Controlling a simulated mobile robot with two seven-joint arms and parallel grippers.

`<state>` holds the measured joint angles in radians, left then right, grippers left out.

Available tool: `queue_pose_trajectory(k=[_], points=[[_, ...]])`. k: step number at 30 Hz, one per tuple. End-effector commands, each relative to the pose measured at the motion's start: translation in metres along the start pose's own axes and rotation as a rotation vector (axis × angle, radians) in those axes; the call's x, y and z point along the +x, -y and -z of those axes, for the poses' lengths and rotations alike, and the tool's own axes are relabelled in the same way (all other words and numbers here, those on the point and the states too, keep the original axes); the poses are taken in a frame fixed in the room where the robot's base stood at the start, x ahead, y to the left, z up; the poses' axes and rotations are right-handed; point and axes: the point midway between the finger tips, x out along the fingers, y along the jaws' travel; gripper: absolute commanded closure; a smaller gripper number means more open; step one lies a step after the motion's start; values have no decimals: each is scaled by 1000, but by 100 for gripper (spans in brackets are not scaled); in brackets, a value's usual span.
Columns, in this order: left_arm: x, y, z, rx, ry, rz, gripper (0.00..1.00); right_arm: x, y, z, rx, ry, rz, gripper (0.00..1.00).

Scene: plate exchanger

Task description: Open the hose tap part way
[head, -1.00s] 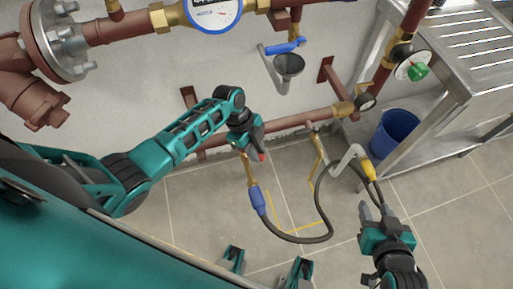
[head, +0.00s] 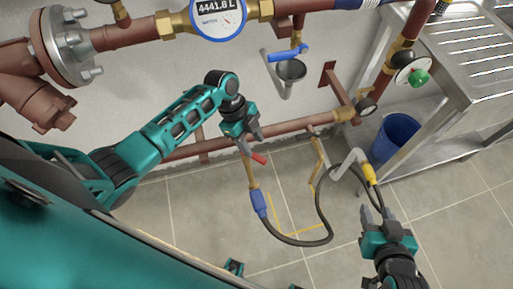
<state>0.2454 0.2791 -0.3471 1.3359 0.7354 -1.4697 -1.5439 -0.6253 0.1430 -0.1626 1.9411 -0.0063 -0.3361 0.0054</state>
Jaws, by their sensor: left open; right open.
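The hose tap has a red lever (head: 259,158) just below my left gripper. Brass pipe leads down from it to a blue hose connector (head: 259,202). My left gripper (head: 252,141) is open, its fingers close above the lever; I cannot tell whether they touch it. The tap's body is largely hidden behind the gripper. A dark hose (head: 322,215) loops from the blue connector to the right, up toward a yellow connector (head: 369,173). My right gripper (head: 374,215) is open and empty just below the yellow connector.
A water meter (head: 218,17) reading about 4441.8 L sits on the upper pipe. A blue-handled valve (head: 288,53) stands over a grey funnel (head: 290,70). Tiled floor (head: 200,215) is open below the pipes.

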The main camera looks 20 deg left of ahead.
Motion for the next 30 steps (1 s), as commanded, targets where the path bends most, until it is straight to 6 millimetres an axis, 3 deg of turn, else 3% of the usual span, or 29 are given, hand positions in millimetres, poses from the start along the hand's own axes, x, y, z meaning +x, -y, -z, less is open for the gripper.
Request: queue_pose_trajectory(k=[1, 6, 12, 30], points=[[-15, 0, 0, 1, 3, 2, 52, -2, 0, 3, 0, 0, 0, 57], [-48, 0, 0, 1, 3, 2, 52, -5, 0, 6, 0, 1, 0, 57], [-68, 0, 0, -1, 0, 0, 52, -6, 0, 8, 0, 1, 0, 57], [-71, 0, 0, -1, -1, -1, 52, -6, 0, 8, 0, 1, 0, 57]])
